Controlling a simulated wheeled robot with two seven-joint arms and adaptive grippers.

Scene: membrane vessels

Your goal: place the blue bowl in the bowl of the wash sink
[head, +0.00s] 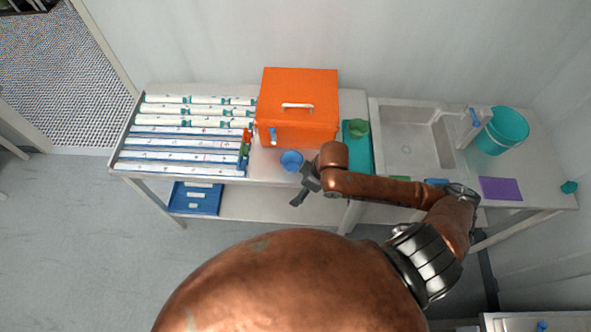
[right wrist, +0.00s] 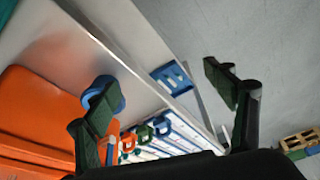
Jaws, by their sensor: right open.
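The blue bowl (head: 291,160) sits near the front edge of the table, in front of the orange box. My right gripper (head: 304,187) is just to the right of and in front of it. In the right wrist view, the gripper (right wrist: 160,80) is open with nothing between its fingers. The blue bowl (right wrist: 117,100) shows there behind the left finger, which hides part of it. The wash sink (head: 400,145) is at the right of the box, and its bowl looks empty. My left gripper is not in view.
An orange box (head: 310,90) stands behind the blue bowl. White tubes (head: 190,132) lie in rows at the left. A teal bucket (head: 502,130) and purple sheet (head: 500,188) are right of the sink.

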